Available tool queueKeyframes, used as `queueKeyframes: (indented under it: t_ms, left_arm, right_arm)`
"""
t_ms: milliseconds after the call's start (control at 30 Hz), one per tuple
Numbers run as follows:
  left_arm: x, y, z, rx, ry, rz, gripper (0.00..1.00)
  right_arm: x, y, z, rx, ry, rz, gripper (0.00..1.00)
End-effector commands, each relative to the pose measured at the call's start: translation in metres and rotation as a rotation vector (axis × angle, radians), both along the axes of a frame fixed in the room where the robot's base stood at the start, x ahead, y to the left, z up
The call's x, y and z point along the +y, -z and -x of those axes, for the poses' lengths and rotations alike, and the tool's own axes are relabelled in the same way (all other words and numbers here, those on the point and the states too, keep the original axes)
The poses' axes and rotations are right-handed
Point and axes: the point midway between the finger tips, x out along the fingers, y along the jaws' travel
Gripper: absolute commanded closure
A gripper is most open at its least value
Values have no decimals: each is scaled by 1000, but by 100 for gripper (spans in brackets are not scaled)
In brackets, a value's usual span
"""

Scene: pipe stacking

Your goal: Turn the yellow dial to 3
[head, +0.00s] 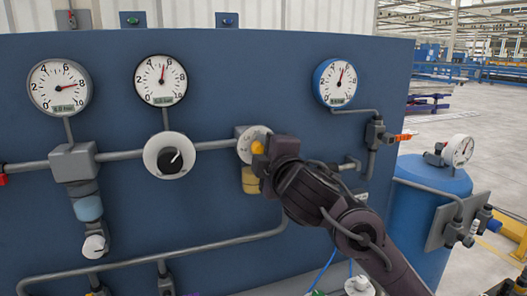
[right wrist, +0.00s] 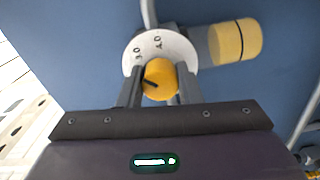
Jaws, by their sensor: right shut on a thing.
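The yellow dial (right wrist: 158,80) sits on a round white scale plate (right wrist: 132,62) with dark numbers, mounted on the blue panel. A black pointer line on the dial points to the lower left in the right wrist view. In the head view the yellow dial (head: 258,147) is mostly hidden behind my right gripper (head: 265,145). My right gripper (right wrist: 160,92) is shut on the dial, with one finger on each side. Which number the pointer marks cannot be told. My left gripper is not in view.
The blue panel (head: 220,90) carries grey pipes, several white gauges and a black dial (head: 170,161) on a white plate left of the yellow one. A yellow cylinder (head: 250,180) hangs just below the yellow dial. A blue tank (head: 432,190) with a gauge stands at right.

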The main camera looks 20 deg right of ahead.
Motion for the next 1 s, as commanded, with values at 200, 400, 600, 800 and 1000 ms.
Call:
queueKeyframes:
  t_ms: [200,400,600,800,1000]
  left_arm:
    - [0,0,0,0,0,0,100]
    - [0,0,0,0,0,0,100]
    - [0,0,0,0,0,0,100]
    - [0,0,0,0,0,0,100]
    - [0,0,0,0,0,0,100]
  right_arm:
    - [0,2,0,6,1,-82,91]
    - [0,2,0,7,1,-114,91]
    - [0,2,0,7,1,-118,91]
    - [0,2,0,7,1,-116,91]
    - [0,1,0,6,1,-116,47]
